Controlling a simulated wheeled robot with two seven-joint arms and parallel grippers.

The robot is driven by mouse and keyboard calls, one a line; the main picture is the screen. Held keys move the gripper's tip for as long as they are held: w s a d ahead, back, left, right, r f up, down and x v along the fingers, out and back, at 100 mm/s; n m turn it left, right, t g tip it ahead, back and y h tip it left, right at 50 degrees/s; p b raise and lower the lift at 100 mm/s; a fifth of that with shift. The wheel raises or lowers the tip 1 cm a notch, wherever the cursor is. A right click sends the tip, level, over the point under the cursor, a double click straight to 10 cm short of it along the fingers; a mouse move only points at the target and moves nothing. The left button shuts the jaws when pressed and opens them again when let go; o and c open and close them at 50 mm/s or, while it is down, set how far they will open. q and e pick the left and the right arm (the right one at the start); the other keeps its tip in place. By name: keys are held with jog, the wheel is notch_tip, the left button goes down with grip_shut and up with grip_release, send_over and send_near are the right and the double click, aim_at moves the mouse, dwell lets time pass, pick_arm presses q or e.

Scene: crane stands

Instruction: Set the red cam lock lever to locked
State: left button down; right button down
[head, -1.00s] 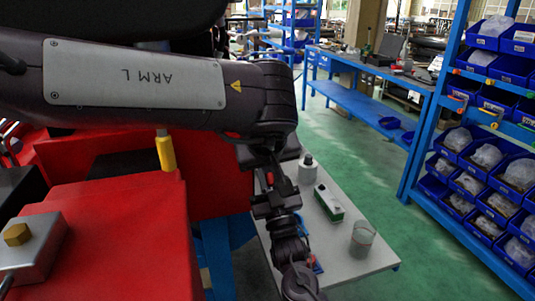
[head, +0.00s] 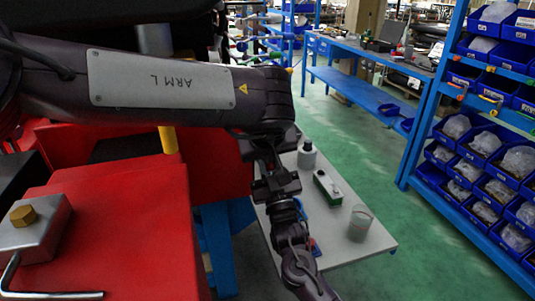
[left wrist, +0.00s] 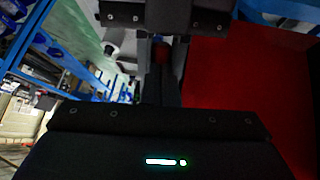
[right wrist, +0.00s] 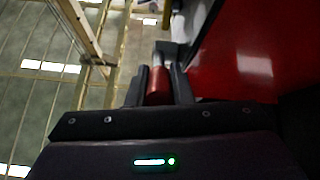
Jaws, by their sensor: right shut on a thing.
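The red grip of a lever (right wrist: 158,86) shows in the right wrist view between my right gripper's fingers, with a pale metal shaft beyond it. My right gripper (right wrist: 158,82) is shut on that red grip. Red also shows past the fingers in the left wrist view (left wrist: 161,52). My left gripper (head: 262,162) hangs below the end of my left arm in the head view, close beside the red machine (head: 110,215). Its fingers lie close together in the left wrist view (left wrist: 162,80), but the gap is too dark to judge. The lever's mount is hidden in the head view.
A low grey table (head: 375,240) stands beyond the grippers with a bottle (head: 307,156), a green-and-white box (head: 328,188) and a glass beaker (head: 360,222). A metal block with a brass nut (head: 24,215) sits on the red machine. Blue bin shelves (head: 470,150) stand right; the green floor between is open.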

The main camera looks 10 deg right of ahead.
jog(key=c, duration=1.7)
grip_release()
jog(key=shift+s+a+r, duration=0.15)
jog(key=shift+s+r, duration=0.05)
jog(key=shift+r, duration=0.15)
pick_arm(q)
jog(key=shift+w+f, duration=0.1)
jog(key=shift+f, duration=0.45)
pick_arm(e)
jog(key=shift+o, duration=1.1)
jog(key=shift+w, duration=0.1)
pick_arm(q)
jog(key=shift+d+r, duration=0.15)
jog(key=shift+d, duration=0.05)
pick_arm(e)
jog(key=shift+o, duration=0.9)
jog(key=shift+d+f, duration=0.15)
jog(key=shift+d, duration=0.2)
pick_arm(q)
jog(key=shift+a, duration=0.1)
pick_arm(e)
jog(key=shift+a, duration=0.1)
pick_arm(q)
jog(key=shift+r, duration=0.1)
pick_arm(e)
jog(key=shift+f, duration=0.15)
